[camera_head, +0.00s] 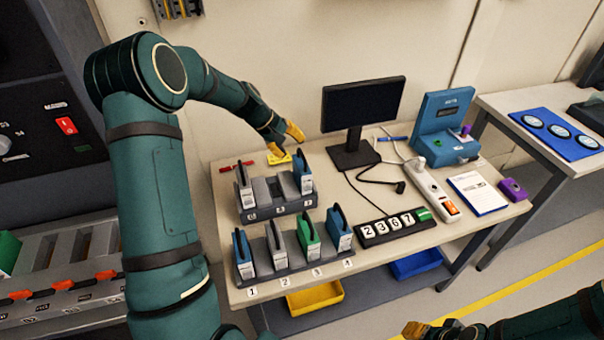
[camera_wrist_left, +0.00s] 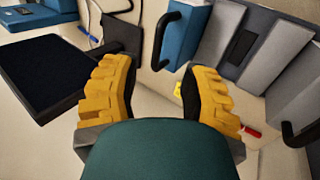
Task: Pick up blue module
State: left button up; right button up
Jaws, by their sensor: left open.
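A blue module (camera_head: 302,172) with a black handle stands in the right slot of the rear grey rack (camera_head: 279,210). In the left wrist view the blue module (camera_wrist_left: 184,34) is ahead, near the top centre, its handle beyond and between my fingertips. Two more blue modules stand in the front rack (camera_head: 297,261), one over label 1 (camera_head: 243,254) and one over label 4 (camera_head: 339,230). My left gripper (camera_head: 287,142) is open and empty, behind the rear rack; its yellow fingers also show in the left wrist view (camera_wrist_left: 161,75). My right gripper (camera_head: 416,329) is at the bottom edge, mostly cut off.
A grey-white module (camera_head: 244,190) is in the rear rack's left slot. Grey (camera_head: 277,247) and green (camera_head: 308,239) modules fill the front rack's middle. A monitor (camera_head: 362,104) stands close right of my left gripper. A number display (camera_head: 395,227) and power strip (camera_head: 437,190) lie right.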

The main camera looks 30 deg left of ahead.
aim_at(301, 154)
pick_arm(q)
jog(key=shift+x, duration=3.15)
jog(key=shift+d+r, duration=0.15)
grip_shut()
